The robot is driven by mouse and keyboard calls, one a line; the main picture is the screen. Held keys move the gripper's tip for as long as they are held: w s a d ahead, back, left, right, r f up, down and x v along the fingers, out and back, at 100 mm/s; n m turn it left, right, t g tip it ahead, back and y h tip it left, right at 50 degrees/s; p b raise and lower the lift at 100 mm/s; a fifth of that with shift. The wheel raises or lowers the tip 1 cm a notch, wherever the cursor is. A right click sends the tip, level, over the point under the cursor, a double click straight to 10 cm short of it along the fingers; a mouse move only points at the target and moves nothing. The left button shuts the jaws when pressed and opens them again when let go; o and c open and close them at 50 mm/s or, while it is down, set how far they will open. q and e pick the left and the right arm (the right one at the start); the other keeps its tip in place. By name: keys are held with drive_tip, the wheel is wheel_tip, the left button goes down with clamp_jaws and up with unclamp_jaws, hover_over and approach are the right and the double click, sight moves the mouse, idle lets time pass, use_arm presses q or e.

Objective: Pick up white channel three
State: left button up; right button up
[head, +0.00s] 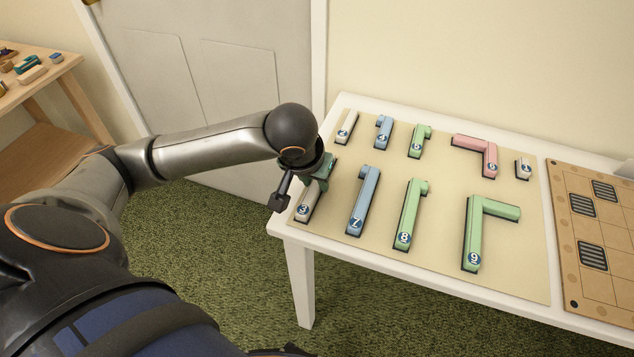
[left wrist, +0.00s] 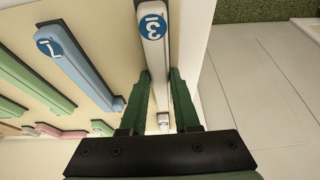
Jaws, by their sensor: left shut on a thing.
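White channel three (head: 305,207) is a straight white bar with a blue disc marked 3, at the near left corner of the beige mat (head: 335,228). It also shows in the left wrist view (left wrist: 154,52), running down between the fingers. My left gripper (head: 318,180), with green fingers, is shut on it across its far part, one finger on each side in the left wrist view (left wrist: 160,100). The gripper hides the channel's far part in the head view. The channel appears at mat level; I cannot tell whether it is lifted. My right gripper is not in view.
Blue channel seven (head: 366,195) lies just right of channel three. Several green, blue, pink and white channels lie on the mat. A wooden board (head: 585,230) with dark grilles lies on the white table (head: 450,293) at right. A wooden shelf (head: 35,82) stands far left.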

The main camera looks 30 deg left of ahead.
sight(317, 188)
use_arm(q)
clamp_jaws()
drive_tip(key=shift+r, duration=0.1)
drive_tip(key=shift+r, duration=0.25)
drive_tip(key=r, duration=0.1)
drive_tip(key=r+p, duration=0.2)
drive_tip(key=shift+s+d+r, duration=0.2)
drive_tip(key=shift+d+r, duration=0.15)
drive_tip(key=s+d+r+p, duration=0.8)
drive_tip(key=s+d+p, duration=0.1)
drive_tip(key=p, duration=0.1)
drive_tip(key=shift+s+d+r, duration=0.15)
drive_tip(key=shift+d+r, duration=0.05)
drive_tip(key=shift+r, duration=0.1)
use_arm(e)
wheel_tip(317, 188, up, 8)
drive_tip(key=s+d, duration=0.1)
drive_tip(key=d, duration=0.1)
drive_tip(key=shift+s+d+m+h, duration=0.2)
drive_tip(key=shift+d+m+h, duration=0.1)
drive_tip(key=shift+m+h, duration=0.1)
